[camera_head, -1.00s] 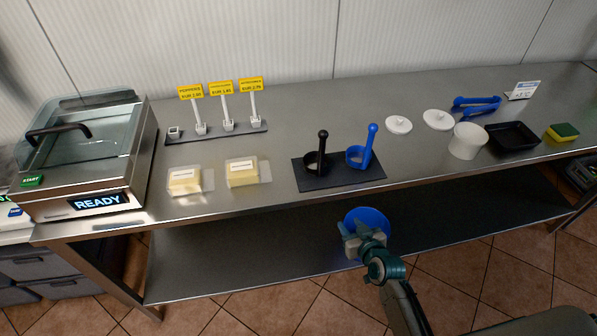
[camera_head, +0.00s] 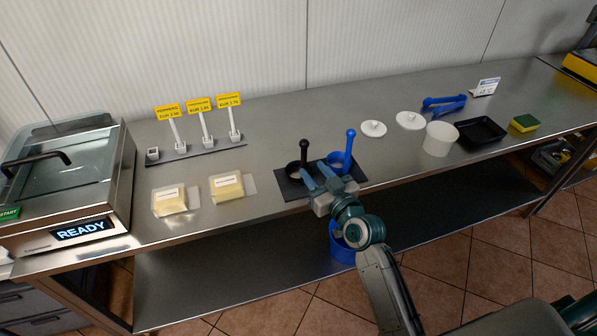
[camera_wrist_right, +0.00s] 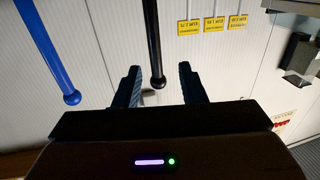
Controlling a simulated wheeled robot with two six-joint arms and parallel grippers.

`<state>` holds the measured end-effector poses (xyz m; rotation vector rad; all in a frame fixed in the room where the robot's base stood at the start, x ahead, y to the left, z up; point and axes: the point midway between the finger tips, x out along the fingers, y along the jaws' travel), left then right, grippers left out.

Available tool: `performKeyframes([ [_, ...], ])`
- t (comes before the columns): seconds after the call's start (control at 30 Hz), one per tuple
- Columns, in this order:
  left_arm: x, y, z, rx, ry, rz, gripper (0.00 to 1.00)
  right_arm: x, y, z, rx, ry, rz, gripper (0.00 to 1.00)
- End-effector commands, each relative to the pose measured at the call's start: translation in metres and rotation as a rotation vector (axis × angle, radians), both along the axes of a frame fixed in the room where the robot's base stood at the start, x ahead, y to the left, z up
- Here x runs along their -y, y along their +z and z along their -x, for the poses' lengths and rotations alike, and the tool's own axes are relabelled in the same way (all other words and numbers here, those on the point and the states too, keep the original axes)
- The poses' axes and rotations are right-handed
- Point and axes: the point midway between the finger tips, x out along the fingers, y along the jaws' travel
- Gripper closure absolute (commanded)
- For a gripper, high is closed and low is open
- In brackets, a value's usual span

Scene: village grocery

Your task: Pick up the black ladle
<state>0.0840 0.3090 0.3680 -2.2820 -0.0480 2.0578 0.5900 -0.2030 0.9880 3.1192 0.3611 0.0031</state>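The black ladle (camera_head: 304,152) stands upright on a dark mat (camera_head: 292,190) on the steel counter, its handle pointing up. A blue ladle (camera_head: 349,147) stands to its right on the same mat. My right gripper (camera_head: 318,178) is open in front of the two ladles, its fingers towards the black one. In the right wrist view the black handle (camera_wrist_right: 154,45) shows between the two spread fingers (camera_wrist_right: 157,85), apart from both. The blue handle (camera_wrist_right: 45,45) is to the left, outside the fingers. My left gripper is not in view.
A blue container (camera_head: 342,248) is on the lower shelf, partly behind my right arm. Two wrapped cheese-coloured blocks (camera_head: 170,201) lie left of the mat. White lids (camera_head: 373,129), a white tub (camera_head: 440,139) and a black tray (camera_head: 481,132) are to the right. Bare counter lies behind the ladles.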

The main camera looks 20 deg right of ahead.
Motion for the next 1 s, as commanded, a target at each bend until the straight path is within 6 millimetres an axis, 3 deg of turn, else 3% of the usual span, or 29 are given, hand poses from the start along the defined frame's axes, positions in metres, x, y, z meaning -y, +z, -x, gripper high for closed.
performKeyframes([
  [0.27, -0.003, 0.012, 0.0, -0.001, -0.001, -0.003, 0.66, -0.005, 0.005, -0.025, -0.001, 0.0, 0.0, 0.63],
  [0.43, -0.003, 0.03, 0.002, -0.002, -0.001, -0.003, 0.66, -0.007, 0.013, -0.05, -0.001, 0.0, -0.001, 0.63],
  [0.53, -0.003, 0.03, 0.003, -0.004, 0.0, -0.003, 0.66, -0.01, 0.009, -0.062, -0.002, 0.0, -0.001, 0.63],
  [0.87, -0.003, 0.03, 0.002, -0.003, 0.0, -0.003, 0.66, -0.011, 0.006, -0.069, -0.001, -0.001, 0.0, 0.63],
  [1.0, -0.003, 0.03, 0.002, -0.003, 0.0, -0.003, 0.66, -0.011, 0.006, -0.068, -0.002, -0.001, 0.0, 0.9],
])
